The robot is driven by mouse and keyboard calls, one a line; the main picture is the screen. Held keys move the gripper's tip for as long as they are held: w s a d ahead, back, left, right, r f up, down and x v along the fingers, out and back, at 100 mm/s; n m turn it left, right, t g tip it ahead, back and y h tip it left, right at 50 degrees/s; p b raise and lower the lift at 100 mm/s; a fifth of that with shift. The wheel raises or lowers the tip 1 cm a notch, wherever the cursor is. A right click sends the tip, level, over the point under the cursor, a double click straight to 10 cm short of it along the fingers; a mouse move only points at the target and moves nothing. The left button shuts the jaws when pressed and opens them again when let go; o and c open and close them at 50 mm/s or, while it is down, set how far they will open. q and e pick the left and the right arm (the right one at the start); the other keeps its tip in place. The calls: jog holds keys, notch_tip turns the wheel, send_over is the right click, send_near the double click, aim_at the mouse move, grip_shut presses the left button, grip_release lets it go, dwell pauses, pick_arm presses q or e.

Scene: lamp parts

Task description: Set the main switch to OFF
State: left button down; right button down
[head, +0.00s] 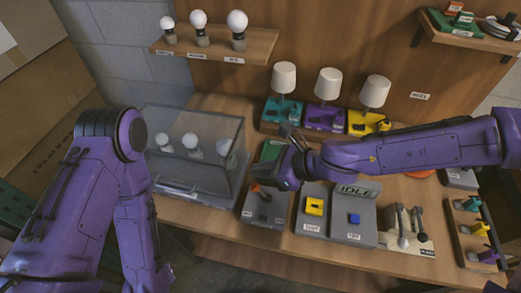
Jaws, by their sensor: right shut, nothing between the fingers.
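A dark grey switch box (263,210) with an orange-tipped lever (257,190) stands on the bench, left of the IDLE panel. It looks like the main switch; its small labels are too small to read, so I cannot tell its setting. My right gripper (281,176) reaches in from the right and is shut and empty, just right of the orange lever. I cannot tell whether it touches the lever. The gripper hides part of the box's upper right. My left arm hangs at the left, with its gripper out of view.
A clear case (196,150) with bulbs stands left of the switch box. Three lamps (328,83) stand behind my right arm.

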jog(key=r, duration=0.2)
jog(key=a+r+p, duration=0.1)
jog(key=r, duration=0.2)
jog(key=shift+s+a+r, duration=0.1)
jog(key=shift+s, duration=0.05)
jog(key=shift+a, duration=0.1)
